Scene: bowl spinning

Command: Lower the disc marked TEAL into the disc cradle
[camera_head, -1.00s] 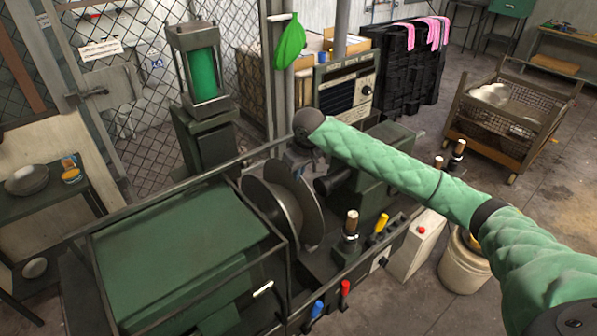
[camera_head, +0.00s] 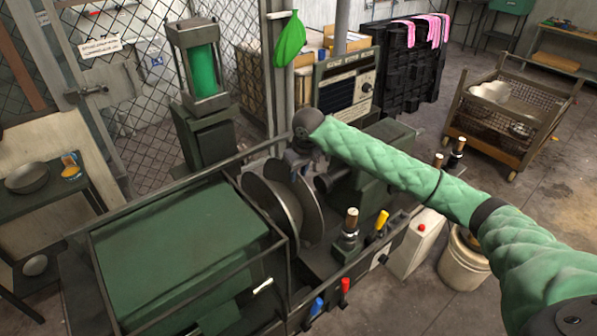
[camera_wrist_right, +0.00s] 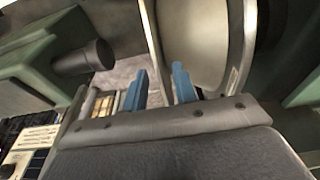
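Two large grey metal discs stand on edge side by side in the green machine in the head view; the right one (camera_head: 287,212) is tilted. I cannot read a TEAL mark on either, and I cannot make out the disc cradle. My right gripper (camera_wrist_right: 160,88) is at their upper edge in the head view, mostly hidden by my wrist. In the right wrist view its two blue fingers are apart. A thin disc rim (camera_wrist_right: 153,45) runs down between them, with gaps visible; I see no clear contact. My left gripper is not in view.
The green machine housing (camera_head: 185,250) stands left of the discs. Levers with blue, red and yellow grips (camera_head: 382,220) line its front. A white bucket (camera_head: 464,262) stands at the right, and a mesh cart (camera_head: 530,135) farther back. Open floor lies around the cart.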

